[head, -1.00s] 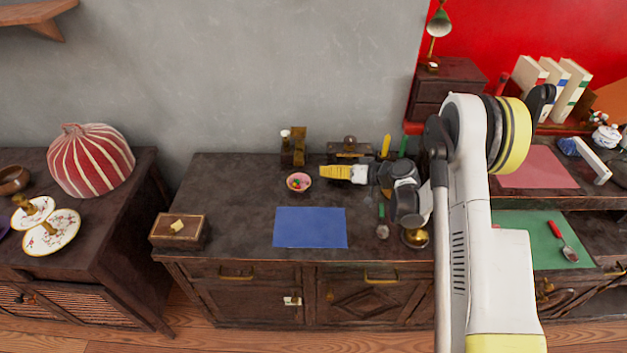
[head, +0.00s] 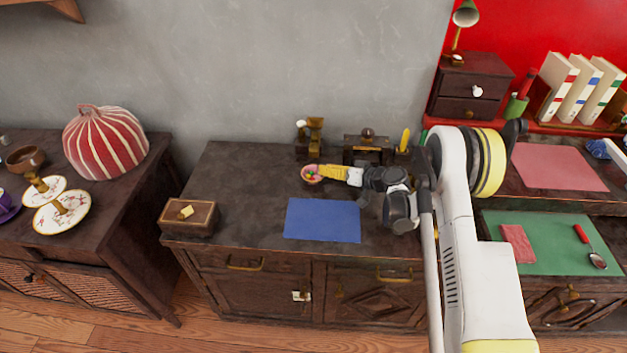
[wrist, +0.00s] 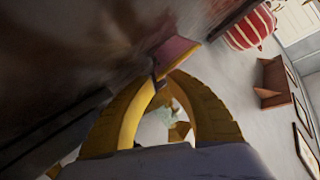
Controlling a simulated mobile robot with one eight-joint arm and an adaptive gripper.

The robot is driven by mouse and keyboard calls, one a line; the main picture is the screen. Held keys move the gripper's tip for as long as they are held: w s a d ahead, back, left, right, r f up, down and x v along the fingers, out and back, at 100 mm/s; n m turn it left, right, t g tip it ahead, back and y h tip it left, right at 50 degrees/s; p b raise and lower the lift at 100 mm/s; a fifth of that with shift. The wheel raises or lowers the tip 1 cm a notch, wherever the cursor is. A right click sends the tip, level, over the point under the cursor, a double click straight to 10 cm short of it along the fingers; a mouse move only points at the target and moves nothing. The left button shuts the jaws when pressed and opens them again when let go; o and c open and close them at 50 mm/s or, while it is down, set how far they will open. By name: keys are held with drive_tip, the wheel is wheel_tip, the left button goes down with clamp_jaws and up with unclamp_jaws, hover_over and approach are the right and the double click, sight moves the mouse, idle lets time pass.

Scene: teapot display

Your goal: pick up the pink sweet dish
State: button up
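The pink sweet dish (head: 311,181), a small bowl with coloured sweets in it, sits on the dark cabinet top behind the blue mat. My gripper (head: 322,172) reaches it from the right, its yellow fingers at the dish's right rim. In the wrist view the pink dish (wrist: 176,53) shows at the fingertips. The two yellow fingers of my gripper (wrist: 160,82) come together there, with the rim apparently pinched between the tips. The dish shows no clear lift off the cabinet top.
The blue mat (head: 322,220) lies in front of the dish. A wooden box (head: 188,217) stands at the left edge. Dark wood-and-brass items (head: 367,149) stand behind the gripper. The cabinet top (head: 245,180) left of the dish is clear.

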drive_tip(key=x, duration=0.2)
drive_tip(key=shift+w+a+f+b, duration=0.1)
drive_tip(key=shift+a+f+b, duration=0.15)
drive_tip(key=shift+b, duration=0.1)
drive_tip(key=shift+r, duration=0.15)
clamp_jaws()
